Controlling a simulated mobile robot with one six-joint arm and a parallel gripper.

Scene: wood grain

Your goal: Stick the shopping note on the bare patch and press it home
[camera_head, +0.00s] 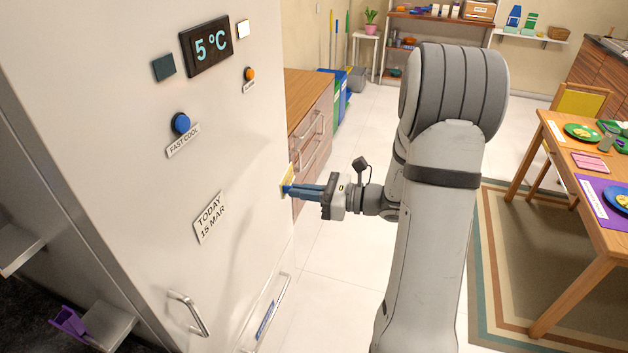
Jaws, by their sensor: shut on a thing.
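My gripper (288,189) reaches left, with its blue fingers shut on a small pale-yellow note (287,176). Only a narrow slanted part of the note shows beside the fingertips, and any writing on it cannot be read. The note is at the right edge of the white fridge door (245,150); I cannot tell whether it touches the door. A wide plain area of the door lies between the "TODAY 15 MAR" label (209,217) and the note. No marked outline of a bare patch shows.
The door bears a "5 °C" display (207,46), a blue "FAST COOL" knob (181,123), an orange knob (250,74), two small square plates and a handle (188,313). A wooden drawer cabinet (312,110) stands behind. A laid table (570,190) is at right. Open floor lies between.

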